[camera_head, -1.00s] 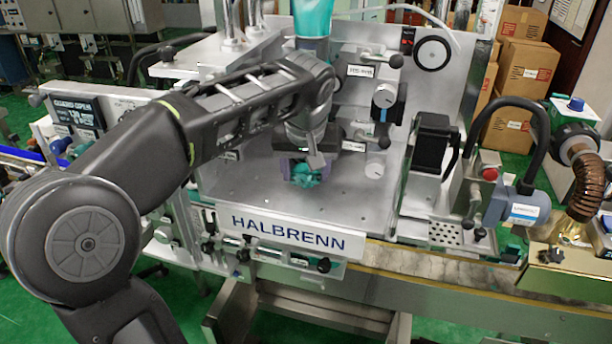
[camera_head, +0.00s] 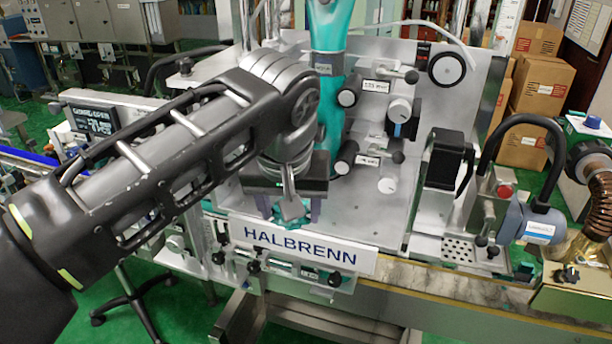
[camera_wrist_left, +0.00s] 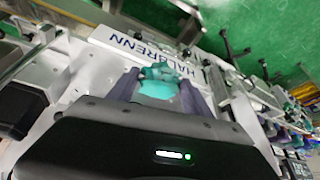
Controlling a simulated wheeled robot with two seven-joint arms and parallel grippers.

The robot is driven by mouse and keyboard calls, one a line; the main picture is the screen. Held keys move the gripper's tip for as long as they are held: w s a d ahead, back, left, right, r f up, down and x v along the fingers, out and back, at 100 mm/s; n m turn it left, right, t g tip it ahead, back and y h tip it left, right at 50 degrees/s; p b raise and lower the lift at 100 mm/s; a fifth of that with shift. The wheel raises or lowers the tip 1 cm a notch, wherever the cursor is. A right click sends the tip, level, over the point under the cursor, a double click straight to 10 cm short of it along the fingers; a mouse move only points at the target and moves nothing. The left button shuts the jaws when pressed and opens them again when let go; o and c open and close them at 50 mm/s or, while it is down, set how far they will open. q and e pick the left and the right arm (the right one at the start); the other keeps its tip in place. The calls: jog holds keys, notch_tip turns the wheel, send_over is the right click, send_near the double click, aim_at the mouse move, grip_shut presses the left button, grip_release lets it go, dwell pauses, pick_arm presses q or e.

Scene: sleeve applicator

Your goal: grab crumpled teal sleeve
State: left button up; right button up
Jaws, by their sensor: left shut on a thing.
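My left gripper (camera_head: 290,208) is in front of the metal machine plate, just above the HALBRENN sign. It is shut on the crumpled teal sleeve (camera_wrist_left: 160,82), which shows between the two grey-purple fingers in the left wrist view. In the head view only bits of the sleeve (camera_head: 264,206) show around the fingers, and my wrist hides the rest. My right gripper is in neither view.
A teal film tube (camera_head: 330,75) hangs down behind my wrist. The HALBRENN sign (camera_head: 300,245) lies along the plate's front edge. Knobs and rollers (camera_head: 398,110) stand on the plate to the right. A conveyor (camera_head: 450,285) runs to the lower right.

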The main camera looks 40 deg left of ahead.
pick_arm(q)
jog(key=s, duration=0.1)
jog(key=s+d, duration=0.1)
jog(key=s, duration=0.2)
jog(key=shift+d+p, duration=0.25)
jog(key=shift+p, duration=0.1)
dwell(0.3)
